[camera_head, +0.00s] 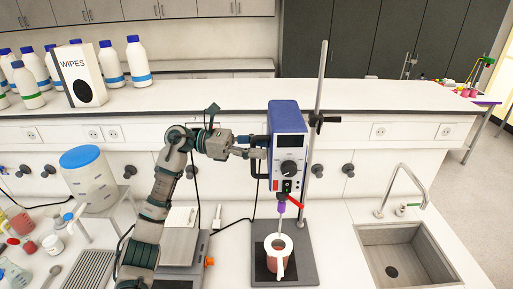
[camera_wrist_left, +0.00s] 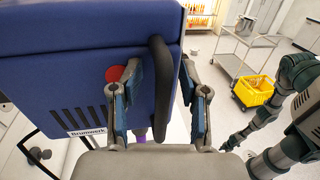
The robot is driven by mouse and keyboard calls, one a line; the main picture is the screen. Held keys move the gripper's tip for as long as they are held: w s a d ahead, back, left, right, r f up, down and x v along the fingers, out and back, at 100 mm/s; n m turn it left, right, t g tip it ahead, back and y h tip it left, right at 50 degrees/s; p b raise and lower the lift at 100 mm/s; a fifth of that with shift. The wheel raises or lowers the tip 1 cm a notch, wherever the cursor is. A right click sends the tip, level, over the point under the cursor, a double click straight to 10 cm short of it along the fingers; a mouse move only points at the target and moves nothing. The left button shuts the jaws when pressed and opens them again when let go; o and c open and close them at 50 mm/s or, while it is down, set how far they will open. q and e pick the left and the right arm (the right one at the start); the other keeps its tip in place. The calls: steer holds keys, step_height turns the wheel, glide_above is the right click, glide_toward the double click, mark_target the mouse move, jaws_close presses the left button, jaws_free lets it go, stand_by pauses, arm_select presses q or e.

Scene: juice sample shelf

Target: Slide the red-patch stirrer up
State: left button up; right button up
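The stirrer (camera_head: 287,140) is a blue and grey box clamped on a vertical rod (camera_head: 318,110). Its shaft reaches down to a mug (camera_head: 278,252) on the black base plate. In the left wrist view its blue housing (camera_wrist_left: 60,70) fills the left side, with a red patch (camera_wrist_left: 115,74) partly behind a finger. My left gripper (camera_head: 255,147) is at the stirrer's left side. In the wrist view its fingers (camera_wrist_left: 160,75) stand apart on both sides of the black handle (camera_wrist_left: 160,110), with gaps showing. My right arm (camera_wrist_left: 300,75) shows at the right; its small dark end (camera_wrist_left: 237,138) is unclear.
A sink with a tap (camera_head: 400,185) lies right of the stand. A hot plate (camera_head: 180,245) and a large jar (camera_head: 88,178) stand to the left. Bottles and a wipes box (camera_head: 82,75) stand on the bench behind. A cart with a yellow bin (camera_wrist_left: 255,90) is farther off.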

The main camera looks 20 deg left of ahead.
arm_select(q)
steer(key=s+a, duration=0.1)
steer(key=a, duration=1.3)
steer(key=shift+f, duration=0.2)
steer(key=shift+s+d, duration=0.1)
steer(key=shift+d, duration=0.3)
